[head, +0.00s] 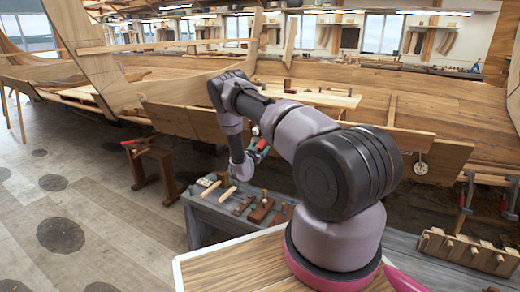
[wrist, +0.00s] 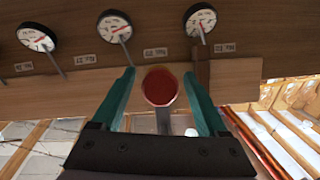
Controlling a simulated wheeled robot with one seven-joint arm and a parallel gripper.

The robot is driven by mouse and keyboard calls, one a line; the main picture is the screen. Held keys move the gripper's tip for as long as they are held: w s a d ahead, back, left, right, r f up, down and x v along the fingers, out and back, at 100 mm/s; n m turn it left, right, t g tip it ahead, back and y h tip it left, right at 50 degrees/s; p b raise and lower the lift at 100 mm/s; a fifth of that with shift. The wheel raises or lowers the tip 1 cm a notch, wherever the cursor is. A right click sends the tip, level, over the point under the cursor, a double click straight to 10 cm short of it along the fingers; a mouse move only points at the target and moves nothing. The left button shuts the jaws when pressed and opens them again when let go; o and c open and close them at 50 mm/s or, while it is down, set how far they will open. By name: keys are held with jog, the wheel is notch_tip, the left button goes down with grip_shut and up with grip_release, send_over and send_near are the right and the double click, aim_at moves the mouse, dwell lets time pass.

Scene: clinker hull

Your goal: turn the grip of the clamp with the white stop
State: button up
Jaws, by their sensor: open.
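A clamp's round red grip (wrist: 160,88) faces the camera in the wrist view, with a grey bar below it. My gripper (wrist: 159,74) is open, with one green finger on each side of the grip; a gap shows on both sides, so neither finger seems to touch it. A small whitish round thing (wrist: 191,132) shows low by the right finger; I cannot tell if it is the white stop. In the head view my gripper (head: 258,147) is small, near the hull planking, with a bit of red beside it. The rest of this clamp is mostly hidden.
Several round dials, one of them here (wrist: 115,26), sit on the planking with paper labels. In the head view a grey bench (head: 215,212) with mallets and blocks stands below my gripper. Other clamps (head: 465,195) and a wooden rack (head: 465,250) are at right.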

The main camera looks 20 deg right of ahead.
grip_shut()
jog(key=shift+a, duration=0.1)
